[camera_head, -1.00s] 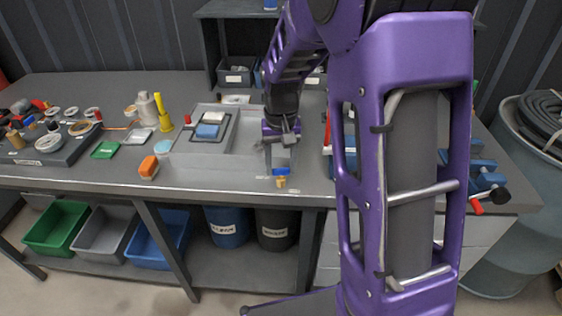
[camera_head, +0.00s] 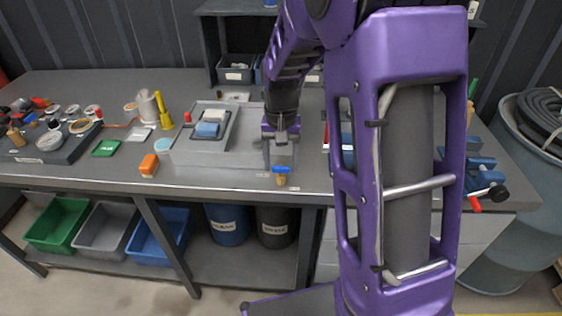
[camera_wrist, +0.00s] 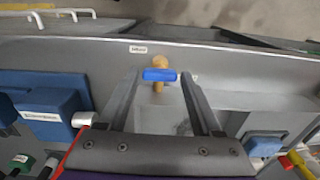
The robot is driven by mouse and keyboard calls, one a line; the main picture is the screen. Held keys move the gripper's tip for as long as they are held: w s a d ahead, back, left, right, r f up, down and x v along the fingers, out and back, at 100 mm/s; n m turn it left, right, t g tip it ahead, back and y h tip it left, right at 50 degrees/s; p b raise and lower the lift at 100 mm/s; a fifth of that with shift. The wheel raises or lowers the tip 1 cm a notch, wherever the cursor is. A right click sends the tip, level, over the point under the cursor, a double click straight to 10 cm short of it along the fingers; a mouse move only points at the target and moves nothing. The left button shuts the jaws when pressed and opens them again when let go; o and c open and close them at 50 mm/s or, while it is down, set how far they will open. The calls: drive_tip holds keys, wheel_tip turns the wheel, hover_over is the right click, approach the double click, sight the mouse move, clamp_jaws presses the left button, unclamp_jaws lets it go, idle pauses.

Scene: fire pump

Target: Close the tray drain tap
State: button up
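The tray drain tap has a blue lever handle (camera_head: 281,169) on a brass body at the front wall of the grey tray (camera_head: 190,158). In the wrist view the handle (camera_wrist: 160,75) lies left to right, crosswise to the brass spout (camera_wrist: 159,61). My gripper (camera_head: 281,165) points down at the tap. In the wrist view my gripper (camera_wrist: 160,77) is open, with one finger on each side of the handle. Small gaps show between the fingers and the handle's ends. I cannot tell the exact height of the fingertips against the handle.
A small label (camera_wrist: 138,49) sits near the tap on the bench edge; its text is too small to read. An orange block (camera_head: 149,165) lies left of the tray. A blue vise (camera_head: 480,175) stands at the bench's right. Bins stand on the shelf below.

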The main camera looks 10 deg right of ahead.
sight(281, 166)
wheel_tip(281, 166, up, 17)
drive_tip(key=p, duration=0.2)
drive_tip(key=shift+r, duration=0.2)
idle(0.5)
